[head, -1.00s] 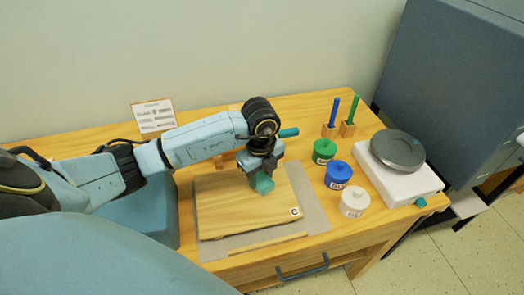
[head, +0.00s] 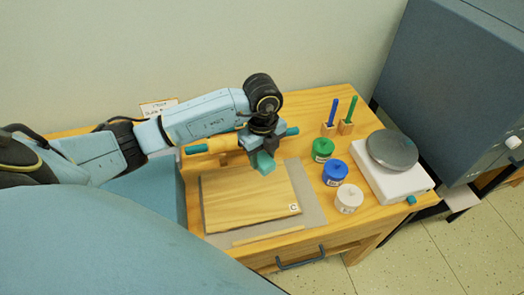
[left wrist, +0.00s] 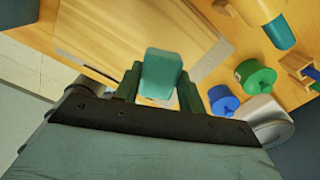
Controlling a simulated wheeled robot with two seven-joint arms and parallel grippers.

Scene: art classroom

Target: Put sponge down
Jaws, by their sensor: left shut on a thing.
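The sponge is a small teal block (head: 264,162), held in my left gripper (head: 259,156). In the head view it shows in front of the far edge of a wooden board (head: 245,198) with a white tile marked C. In the left wrist view the sponge (left wrist: 161,72) sits between the two teal fingers (left wrist: 160,88), which are shut on it. It seems to be above the board, but the exact height cannot be told. My right gripper is not in view.
A rolling pin (head: 209,147) with teal handles lies behind the board, partly hidden by my arm. Green (head: 322,149), blue (head: 335,172) and white (head: 348,198) jars and a scale (head: 400,183) stand to the right. A wooden strip (head: 268,235) lies in front on the grey mat (head: 312,210).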

